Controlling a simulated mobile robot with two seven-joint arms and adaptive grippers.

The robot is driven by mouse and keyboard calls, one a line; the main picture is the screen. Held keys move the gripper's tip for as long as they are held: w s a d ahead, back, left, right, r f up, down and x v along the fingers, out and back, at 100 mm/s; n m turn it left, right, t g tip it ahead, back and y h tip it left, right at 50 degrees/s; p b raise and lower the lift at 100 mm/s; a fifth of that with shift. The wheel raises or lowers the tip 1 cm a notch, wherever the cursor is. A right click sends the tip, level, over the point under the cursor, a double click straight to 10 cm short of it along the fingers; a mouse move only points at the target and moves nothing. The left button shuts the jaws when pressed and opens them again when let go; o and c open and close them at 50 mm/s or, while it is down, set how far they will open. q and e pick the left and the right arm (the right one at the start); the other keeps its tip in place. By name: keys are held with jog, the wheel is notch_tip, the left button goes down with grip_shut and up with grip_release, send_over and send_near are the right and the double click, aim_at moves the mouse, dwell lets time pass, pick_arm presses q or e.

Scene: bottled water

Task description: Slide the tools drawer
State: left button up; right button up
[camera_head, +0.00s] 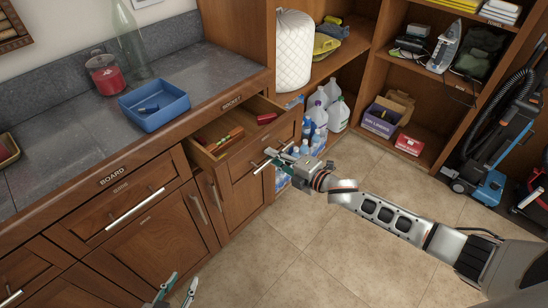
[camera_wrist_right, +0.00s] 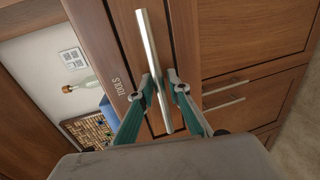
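The tools drawer (camera_head: 225,152) stands pulled out from the wooden cabinet in the head view. Wooden-handled items and a red item lie inside it. Its front with the TOOLS label (camera_wrist_right: 118,87) shows in the right wrist view. My left gripper (camera_head: 184,277) is low at the bottom edge of the head view, fingertips apart and empty, in front of the lower cabinet doors.
The BOARD drawer (camera_head: 120,205) is shut. Jugs (camera_head: 338,115) and bottles stand beyond the tools drawer. The tiled floor (camera_head: 300,240) is clear.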

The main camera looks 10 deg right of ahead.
jog(key=v, duration=1.2)
jog(key=shift+s, duration=0.1)
jog(key=s+d+f+m+g+h, duration=0.1)
jog(key=s+f+m+h, duration=0.2)
jog(key=s+f+m, duration=0.4)
jog(key=s+d+f+m+h, duration=0.1)
jog(key=s+f+m+h, duration=0.3)
jog(key=s+m, duration=1)
notch_tip(320, 180, down, 4)
jog(key=shift+s+d+r+g, duration=0.2)
jog(key=shift+s+d+g, duration=0.05)
jog(key=shift+g, duration=0.15)
